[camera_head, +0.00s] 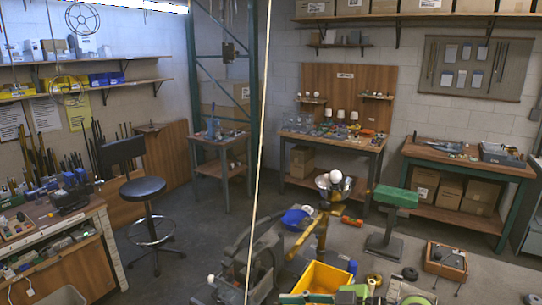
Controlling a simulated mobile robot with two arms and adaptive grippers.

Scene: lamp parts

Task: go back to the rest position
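Neither of my grippers can be made out in the head view, and no arm of mine clearly comes in from the left or right. A brass-coloured stand (321,231) rises at the lower middle, near a shiny bowl with a white ball (335,177). A yellow bin (320,278) sits at the bottom middle. Dark grey curved equipment (262,262) stands left of the bin; what it is, I cannot tell.
A thin pale cord or rod (260,110) crosses the view from top to bottom. A black stool (143,188) stands on open floor at left. Workbenches (98,214) line the left and back walls. A green-topped stand (396,196) and a wooden box (446,262) are at right.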

